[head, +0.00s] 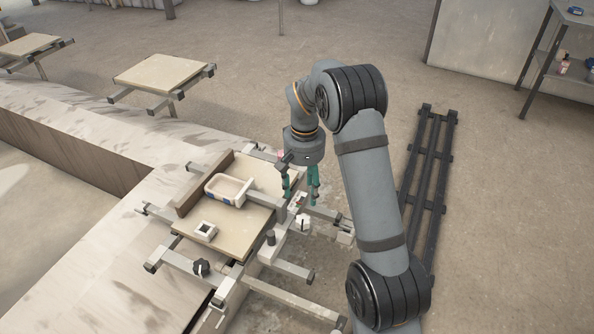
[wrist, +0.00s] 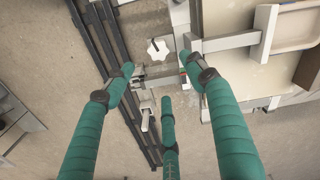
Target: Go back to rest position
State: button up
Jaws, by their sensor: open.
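My gripper (head: 301,190) hangs from my arm with its green fingers pointing down, at the right edge of the board station. In the wrist view my gripper (wrist: 157,80) shows its green fingers spread apart with nothing between them. Below them are a white star-shaped knob (wrist: 158,50) and metal frame parts. A cream tray-like dish (head: 229,190) sits on the station's board, left of my gripper; its corner also shows in the wrist view (wrist: 297,25) at upper right.
A small white square piece (head: 205,230) lies on the front board (head: 235,232). Metal rails and a dark knob (head: 201,267) stick out around the station. A dark slatted rack (head: 431,180) lies on the floor at right. Another board (head: 163,73) stands at back left. Open floor lies behind.

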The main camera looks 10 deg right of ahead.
aim_at(303, 218)
jog(key=shift+f, duration=0.1)
notch_tip(303, 218, down, 12)
jog(key=shift+s, duration=0.1)
dwell(0.4)
